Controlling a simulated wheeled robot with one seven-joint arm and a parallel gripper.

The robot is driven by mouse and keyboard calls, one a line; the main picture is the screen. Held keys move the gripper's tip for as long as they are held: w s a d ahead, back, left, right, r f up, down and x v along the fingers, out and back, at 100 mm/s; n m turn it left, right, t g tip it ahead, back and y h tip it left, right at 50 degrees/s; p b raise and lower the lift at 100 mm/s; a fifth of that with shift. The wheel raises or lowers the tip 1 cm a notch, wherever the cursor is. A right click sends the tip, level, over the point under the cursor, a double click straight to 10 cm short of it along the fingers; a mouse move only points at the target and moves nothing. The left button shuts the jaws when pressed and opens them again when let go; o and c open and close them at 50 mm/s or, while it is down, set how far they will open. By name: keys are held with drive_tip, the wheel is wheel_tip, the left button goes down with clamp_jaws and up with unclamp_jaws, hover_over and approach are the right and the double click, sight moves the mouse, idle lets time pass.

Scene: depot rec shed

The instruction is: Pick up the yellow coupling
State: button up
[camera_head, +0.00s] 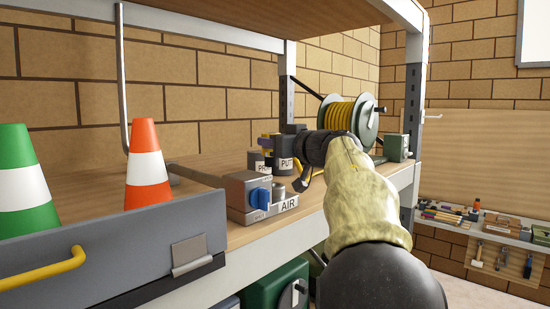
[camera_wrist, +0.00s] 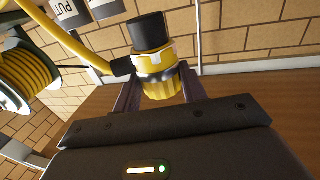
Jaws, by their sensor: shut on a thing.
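The yellow coupling (camera_wrist: 160,78) sits between the two fingers of my gripper (camera_wrist: 160,90) in the wrist view. It has a ribbed yellow body and a black cylindrical end. A black fitting joins its side to a yellow hose (camera_wrist: 88,48). My gripper is shut on the coupling. In the head view a bit of the coupling (camera_head: 265,143) shows yellow at the end of my gripper (camera_head: 276,143), above the shelf. My gripper and arm hide much of it there.
A hose reel (camera_head: 351,116) stands behind my arm. Dark holders labelled PUT (camera_head: 286,164) stand beside the gripper. A grey box with a blue knob (camera_head: 258,197) and an AIR label (camera_head: 288,205) sit at the shelf edge. Traffic cones (camera_head: 147,168) stand left, behind a grey panel (camera_head: 120,250).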

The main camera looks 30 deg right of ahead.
drive_tip(key=shift+r, duration=1.55)
drive_tip(key=shift+w, duration=0.15)
drive_tip(key=shift+s, duration=0.25)
